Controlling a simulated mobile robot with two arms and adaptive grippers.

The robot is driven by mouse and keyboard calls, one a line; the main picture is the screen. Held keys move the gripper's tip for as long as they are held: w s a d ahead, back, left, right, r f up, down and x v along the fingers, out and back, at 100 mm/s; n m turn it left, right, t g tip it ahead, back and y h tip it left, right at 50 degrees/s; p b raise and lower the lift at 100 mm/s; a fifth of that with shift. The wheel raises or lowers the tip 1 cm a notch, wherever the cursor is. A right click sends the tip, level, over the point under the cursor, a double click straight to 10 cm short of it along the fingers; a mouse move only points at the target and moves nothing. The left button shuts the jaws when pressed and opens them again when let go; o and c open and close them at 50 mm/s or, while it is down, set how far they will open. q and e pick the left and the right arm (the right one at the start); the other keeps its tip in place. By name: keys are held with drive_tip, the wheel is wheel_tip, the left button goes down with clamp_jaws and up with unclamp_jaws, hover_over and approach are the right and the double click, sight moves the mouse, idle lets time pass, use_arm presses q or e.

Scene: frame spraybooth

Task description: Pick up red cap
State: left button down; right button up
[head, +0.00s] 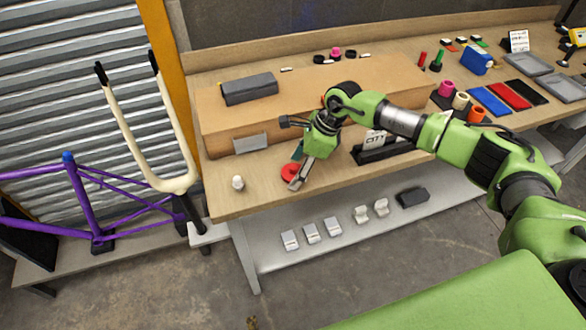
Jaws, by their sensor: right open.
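The red cap (289,171) is a flat round piece on the wooden bench top, near its front edge. My right gripper (297,174) points down right at the red cap, with a grey finger overlapping the cap's right side in the head view. The jaws are open. Part of the cap is hidden by the finger, and I cannot tell whether they touch. My left gripper is not in view.
A small white round piece (238,183) sits left of the cap. A raised wooden shelf (222,122) with a dark box (249,89) stands behind. A black holder with a white card (374,141) is to the right. A purple frame (86,205) stands at left.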

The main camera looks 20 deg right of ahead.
drive_tip(key=c, duration=0.9)
drive_tip(key=shift+r, duration=0.15)
